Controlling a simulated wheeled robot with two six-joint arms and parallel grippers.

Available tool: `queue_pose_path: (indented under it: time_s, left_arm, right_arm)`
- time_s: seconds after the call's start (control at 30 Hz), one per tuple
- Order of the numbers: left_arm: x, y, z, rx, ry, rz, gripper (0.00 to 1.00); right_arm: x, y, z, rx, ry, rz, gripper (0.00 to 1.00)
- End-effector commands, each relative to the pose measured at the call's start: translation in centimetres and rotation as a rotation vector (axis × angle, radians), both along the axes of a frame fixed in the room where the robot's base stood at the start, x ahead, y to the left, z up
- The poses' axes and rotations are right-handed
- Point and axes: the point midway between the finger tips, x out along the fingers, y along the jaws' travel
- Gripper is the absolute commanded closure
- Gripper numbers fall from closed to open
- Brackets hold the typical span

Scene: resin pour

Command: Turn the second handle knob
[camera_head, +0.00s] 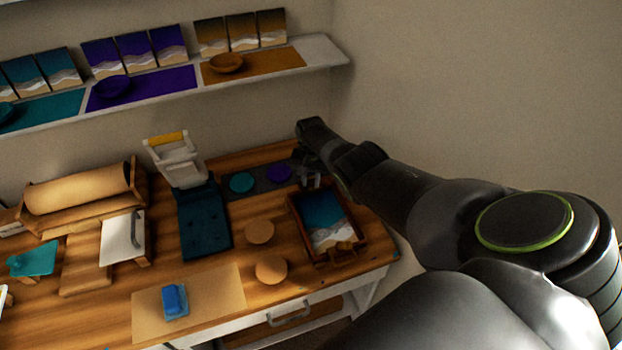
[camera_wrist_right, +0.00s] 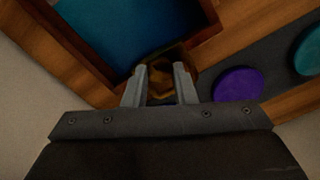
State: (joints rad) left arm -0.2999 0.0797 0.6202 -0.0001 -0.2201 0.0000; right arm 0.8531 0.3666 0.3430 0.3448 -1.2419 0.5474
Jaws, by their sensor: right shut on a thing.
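My right gripper (camera_head: 312,182) reaches in from the right to the far right part of the table. In the right wrist view the right gripper's (camera_wrist_right: 160,78) two fingers are shut on a gold-brown round thing (camera_wrist_right: 160,64), probably a knob, partly hidden by the fingers. The purple disc (camera_wrist_right: 239,84) and teal disc (camera_wrist_right: 309,50) also show in the right wrist view. Which one is the second handle knob I cannot tell. My left gripper is out of view.
A wooden tray (camera_head: 297,220) with a teal and sand picture lies just in front of the right gripper. Two round wooden discs (camera_head: 259,231) and a dark blue mat (camera_head: 204,222) lie to its left. A white stand (camera_head: 178,165) and a shelf (camera_head: 325,53) are behind.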

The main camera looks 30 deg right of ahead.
Motion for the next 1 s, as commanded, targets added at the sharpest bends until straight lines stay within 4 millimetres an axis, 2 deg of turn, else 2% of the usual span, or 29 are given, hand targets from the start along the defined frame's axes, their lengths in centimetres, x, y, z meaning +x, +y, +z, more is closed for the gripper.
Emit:
queue_pose_path:
  time_s: [0.53,0.57,0.7,0.73,1.0]
  left_arm:
    - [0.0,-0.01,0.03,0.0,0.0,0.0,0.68]
    - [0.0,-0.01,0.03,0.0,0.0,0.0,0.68]
    - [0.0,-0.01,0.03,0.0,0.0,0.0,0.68]
    - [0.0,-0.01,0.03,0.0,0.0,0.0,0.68]
    - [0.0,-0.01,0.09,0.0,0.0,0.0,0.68]
  right_arm:
    - [0.0,0.11,-0.02,0.002,0.001,-0.025,0.98]
    - [0.0,0.11,-0.02,0.002,0.001,-0.025,0.74]
    - [0.0,0.09,-0.01,0.001,0.0,-0.025,0.56]
    - [0.0,0.08,-0.01,0.001,0.0,-0.025,0.53]
    - [0.01,0.02,0.07,0.0,0.0,-0.025,0.53]
